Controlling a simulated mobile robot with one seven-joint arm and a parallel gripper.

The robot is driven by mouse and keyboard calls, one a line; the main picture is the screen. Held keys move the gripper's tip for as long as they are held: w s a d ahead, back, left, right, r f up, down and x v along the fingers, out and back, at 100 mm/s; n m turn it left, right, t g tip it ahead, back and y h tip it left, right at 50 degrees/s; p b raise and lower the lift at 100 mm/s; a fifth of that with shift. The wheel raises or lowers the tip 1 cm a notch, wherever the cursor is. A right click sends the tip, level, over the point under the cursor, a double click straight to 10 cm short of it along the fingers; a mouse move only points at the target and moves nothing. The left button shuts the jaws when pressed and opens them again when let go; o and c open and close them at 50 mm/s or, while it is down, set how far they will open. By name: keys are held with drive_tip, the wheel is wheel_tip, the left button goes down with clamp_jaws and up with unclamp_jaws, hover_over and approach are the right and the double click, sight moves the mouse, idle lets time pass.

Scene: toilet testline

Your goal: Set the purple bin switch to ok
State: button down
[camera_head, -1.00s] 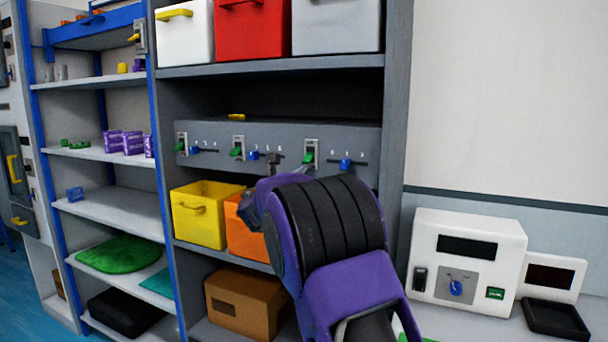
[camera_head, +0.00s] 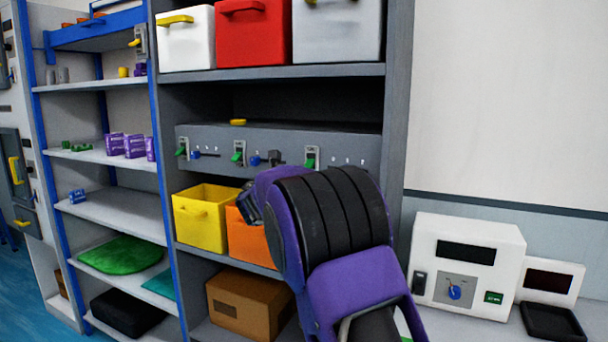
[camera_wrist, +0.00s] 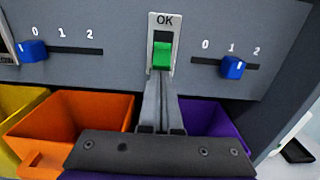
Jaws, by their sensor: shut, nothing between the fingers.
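The purple bin (camera_wrist: 215,118) shows in the wrist view below the grey panel, right of the orange bin. Above it is a switch plate (camera_wrist: 162,24) marked OK at its top, with a green lever (camera_wrist: 162,56) below the word. This plate also shows in the head view (camera_head: 312,158). My gripper (camera_wrist: 161,82) is shut and empty, its fingertips just below the green lever. I cannot tell whether they touch it. My arm hides the purple bin in the head view.
A blue slider (camera_wrist: 232,67) sits right of the switch, under 1; another (camera_wrist: 33,50) is on the left, under 0. The orange bin (camera_wrist: 75,112) and yellow bin (camera_head: 200,217) stand below the panel. A shelf post (camera_head: 396,110) closes off the right side.

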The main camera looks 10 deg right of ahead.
drive_tip(key=shift+r, duration=0.25)
drive_tip(key=shift+s+a+r+p, duration=0.1)
drive_tip(key=shift+s+r+p, duration=0.05)
drive_tip(key=shift+r+p, duration=0.3)
drive_tip(key=shift+s+a+r+p, duration=0.1)
drive_tip(key=shift+s+r+p, duration=0.05)
drive_tip(key=shift+r+p, duration=0.3)
drive_tip(key=shift+f, duration=0.1)
drive_tip(key=s+a+r+b, duration=0.2)
drive_tip(key=s+a+r, duration=0.2)
drive_tip(key=s, duration=0.3)
drive_tip(key=shift+a, duration=0.4)
drive_tip(key=shift+s, duration=0.1)
